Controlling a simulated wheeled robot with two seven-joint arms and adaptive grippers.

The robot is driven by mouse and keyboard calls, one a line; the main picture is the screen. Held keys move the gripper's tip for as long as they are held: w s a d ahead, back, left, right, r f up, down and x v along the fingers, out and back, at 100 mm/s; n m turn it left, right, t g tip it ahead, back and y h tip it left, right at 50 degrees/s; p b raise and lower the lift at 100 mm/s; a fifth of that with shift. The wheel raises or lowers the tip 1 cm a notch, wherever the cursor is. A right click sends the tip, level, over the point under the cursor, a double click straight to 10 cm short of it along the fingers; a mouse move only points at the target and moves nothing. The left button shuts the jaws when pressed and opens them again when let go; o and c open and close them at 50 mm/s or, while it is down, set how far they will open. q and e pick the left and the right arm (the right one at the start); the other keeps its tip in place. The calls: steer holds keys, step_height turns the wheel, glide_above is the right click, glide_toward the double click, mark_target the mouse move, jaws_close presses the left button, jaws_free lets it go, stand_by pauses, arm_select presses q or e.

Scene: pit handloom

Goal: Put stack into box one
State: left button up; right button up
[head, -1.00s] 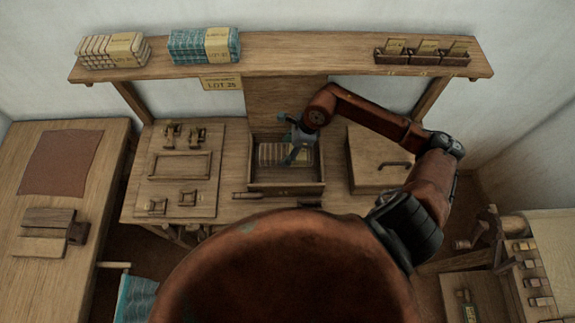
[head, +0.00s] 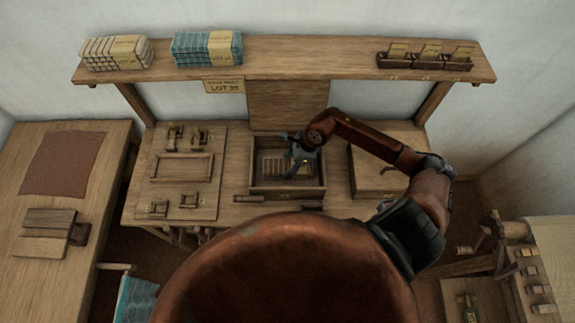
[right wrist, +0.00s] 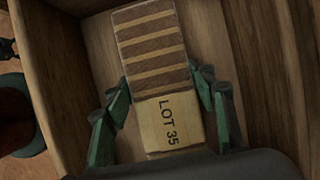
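The stack (right wrist: 150,52), brown with pale bands and a yellow "LOT 35" label, is inside the open wooden box (head: 288,188) in the middle of the bench. It also shows in the head view (head: 268,166). My right gripper (head: 297,160) reaches down into this box. In the right wrist view its green fingers (right wrist: 160,84) lie along both sides of the stack, with the tips against it. Whether the stack rests fully on the box floor is unclear. My left gripper is not in view.
A closed wooden box (head: 385,178) stands right of the open one. A board with wooden fittings (head: 180,190) lies left. The shelf (head: 300,60) above holds a pale stack (head: 115,52), a teal stack (head: 207,47) and small card trays (head: 424,62). A "LOT 35" sign (head: 224,87) hangs below.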

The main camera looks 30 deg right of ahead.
steer(key=o, duration=0.5)
steer(key=shift+c, duration=0.2)
steer(key=shift+r, duration=0.1)
steer(key=p+v, duration=0.6)
steer(key=v, duration=0.6)
steer(key=shift+p, duration=0.3)
